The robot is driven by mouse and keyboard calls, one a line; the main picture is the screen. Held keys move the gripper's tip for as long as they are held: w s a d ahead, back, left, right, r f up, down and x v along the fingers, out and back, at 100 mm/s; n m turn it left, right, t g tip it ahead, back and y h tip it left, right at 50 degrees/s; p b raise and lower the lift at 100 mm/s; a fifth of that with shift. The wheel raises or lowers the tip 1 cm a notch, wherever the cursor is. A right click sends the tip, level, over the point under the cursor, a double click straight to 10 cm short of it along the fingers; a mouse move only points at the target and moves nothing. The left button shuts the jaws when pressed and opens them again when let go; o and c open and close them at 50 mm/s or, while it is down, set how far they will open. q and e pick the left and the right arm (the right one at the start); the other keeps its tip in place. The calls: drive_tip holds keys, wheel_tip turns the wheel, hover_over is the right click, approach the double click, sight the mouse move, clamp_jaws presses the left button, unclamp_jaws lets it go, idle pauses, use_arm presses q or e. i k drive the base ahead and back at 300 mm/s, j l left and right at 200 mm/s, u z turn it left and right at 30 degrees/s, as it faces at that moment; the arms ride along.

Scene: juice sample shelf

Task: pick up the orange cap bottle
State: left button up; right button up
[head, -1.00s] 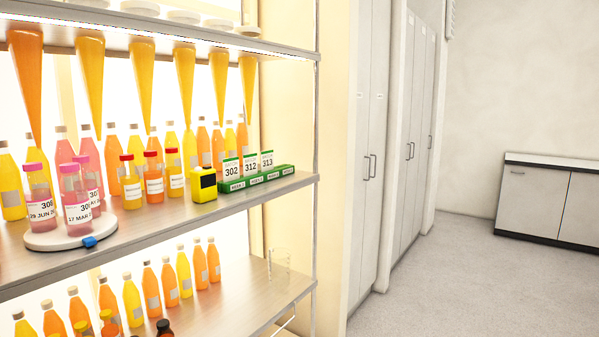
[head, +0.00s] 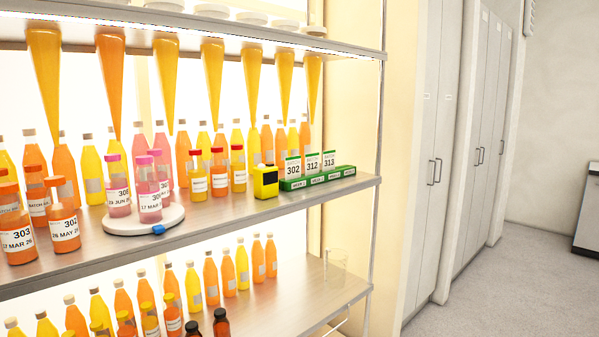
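Several bottles with orange caps stand upright at the left end of the middle shelf. The one labelled 302 (head: 64,222) is at the front, with one labelled 303 (head: 17,226) to its left, partly cut by the picture edge. Another orange-capped bottle (head: 37,196) stands just behind them. Which of them the task means cannot be told. Neither of my grippers shows in the head view.
A white round turntable (head: 125,228) with pink-capped bottles stands right of bottle 302. Red-capped bottles (head: 219,172), a yellow device (head: 265,181) and a green card rack (head: 318,180) stand further right. Orange funnels (head: 212,80) hang above. The lower shelf (head: 300,305) holds more bottles.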

sight(59, 207)
drive_tip(key=i+l, duration=0.4)
drive_tip(key=i, duration=0.2)
drive_tip(key=i+l, duration=0.4)
drive_tip(key=i, duration=0.15)
drive_tip(key=u, duration=2.4)
